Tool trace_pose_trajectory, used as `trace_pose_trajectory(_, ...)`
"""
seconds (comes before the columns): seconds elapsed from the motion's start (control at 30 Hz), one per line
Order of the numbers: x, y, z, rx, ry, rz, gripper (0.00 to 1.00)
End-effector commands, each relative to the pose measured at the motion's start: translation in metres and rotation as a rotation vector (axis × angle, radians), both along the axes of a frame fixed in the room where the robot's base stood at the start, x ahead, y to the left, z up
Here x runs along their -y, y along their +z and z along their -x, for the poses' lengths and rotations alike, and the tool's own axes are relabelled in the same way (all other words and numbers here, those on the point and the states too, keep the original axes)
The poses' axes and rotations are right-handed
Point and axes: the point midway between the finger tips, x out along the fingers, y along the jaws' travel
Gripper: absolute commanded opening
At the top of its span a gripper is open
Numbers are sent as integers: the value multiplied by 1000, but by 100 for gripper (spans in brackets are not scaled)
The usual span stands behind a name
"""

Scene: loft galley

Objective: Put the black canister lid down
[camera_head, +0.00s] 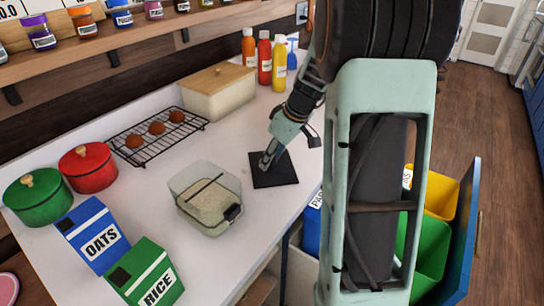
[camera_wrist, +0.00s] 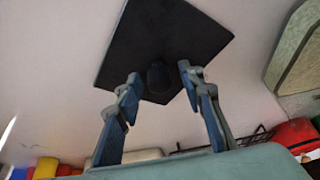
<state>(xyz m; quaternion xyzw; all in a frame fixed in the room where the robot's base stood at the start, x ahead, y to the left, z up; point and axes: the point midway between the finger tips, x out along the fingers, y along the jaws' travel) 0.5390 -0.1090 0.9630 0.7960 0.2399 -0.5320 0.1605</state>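The black canister lid (camera_head: 274,169) is a flat dark square lying on the white counter, right of the clear canister. In the wrist view the lid (camera_wrist: 165,35) shows its dark round knob (camera_wrist: 158,76). My gripper (camera_head: 268,160) is low over the lid. In the wrist view the fingers of my gripper (camera_wrist: 160,78) stand on either side of the knob, with a visible gap on both sides, so it is open. The clear canister (camera_head: 208,198) holds tan contents and has a dark bar across its top.
A wire rack (camera_head: 157,138) with several brown round items, a red pot (camera_head: 88,168) and a green pot (camera_head: 38,198) stand left. Blue oats (camera_head: 92,235) and green rice (camera_head: 146,272) boxes are in front. A wooden-lidded bin (camera_head: 218,92) and bottles (camera_head: 265,60) stand behind.

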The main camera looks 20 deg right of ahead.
Motion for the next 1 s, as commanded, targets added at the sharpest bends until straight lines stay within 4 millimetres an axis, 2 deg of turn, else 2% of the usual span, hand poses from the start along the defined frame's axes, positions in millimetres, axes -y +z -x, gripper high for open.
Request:
trace_pose_trajectory(0.17,7,28,7,6,-2,3,36)
trace_pose_trajectory(0.4,18,77,24,5,-2,2,36)
trace_pose_trajectory(0.6,24,104,35,3,-1,1,36)
trace_pose_trajectory(0.73,25,111,38,1,0,1,36)
trace_pose_trajectory(1.0,25,113,38,0,0,0,36)
